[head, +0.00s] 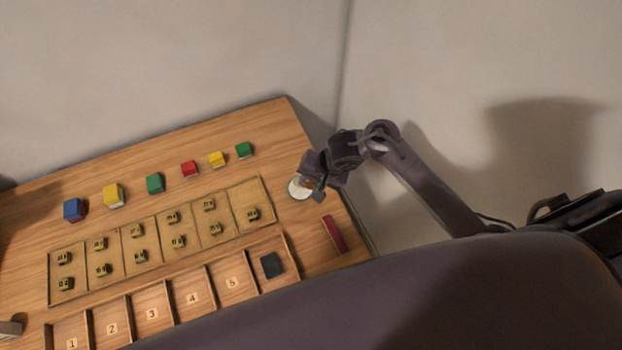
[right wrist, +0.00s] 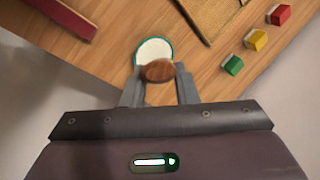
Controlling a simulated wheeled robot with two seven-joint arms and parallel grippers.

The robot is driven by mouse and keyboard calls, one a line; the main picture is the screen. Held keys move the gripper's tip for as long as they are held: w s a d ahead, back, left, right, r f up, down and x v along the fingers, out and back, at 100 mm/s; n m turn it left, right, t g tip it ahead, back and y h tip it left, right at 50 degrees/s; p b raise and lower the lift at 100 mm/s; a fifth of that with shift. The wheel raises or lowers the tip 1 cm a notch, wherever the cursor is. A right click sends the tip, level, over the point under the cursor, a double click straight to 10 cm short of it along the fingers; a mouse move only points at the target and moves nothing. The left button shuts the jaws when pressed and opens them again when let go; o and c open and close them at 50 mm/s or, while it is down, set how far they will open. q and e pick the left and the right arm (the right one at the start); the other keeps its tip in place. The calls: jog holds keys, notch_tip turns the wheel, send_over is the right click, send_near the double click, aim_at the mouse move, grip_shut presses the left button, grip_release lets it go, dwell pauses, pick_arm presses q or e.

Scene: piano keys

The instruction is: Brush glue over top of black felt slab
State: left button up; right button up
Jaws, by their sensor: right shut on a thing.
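The black felt slab (head: 271,264) lies flat in the rightmost compartment of the numbered wooden tray. A round dish of white glue (head: 298,191) stands near the table's right side; it also shows in the right wrist view (right wrist: 154,48). My right gripper (head: 316,187) is at the dish, above and right of the slab in the head view. It is shut on a brown wooden brush handle (right wrist: 158,71), seen end-on between the fingers over the dish. The bristles are hidden, so I cannot tell whether they touch the glue.
A dark red block (head: 334,234) lies between the slab and the table's right edge. A shallow tray (head: 245,190) holds several small brass-coloured pieces. Several coloured blocks (head: 189,169) form a row behind it. The numbered tray (head: 236,264) has low divider walls.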

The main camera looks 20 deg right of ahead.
jog(key=shift+f, duration=0.45)
dwell(0.6)
jog(key=shift+s+f, duration=0.1)
dwell(1.3)
jog(key=shift+r, duration=3.55)
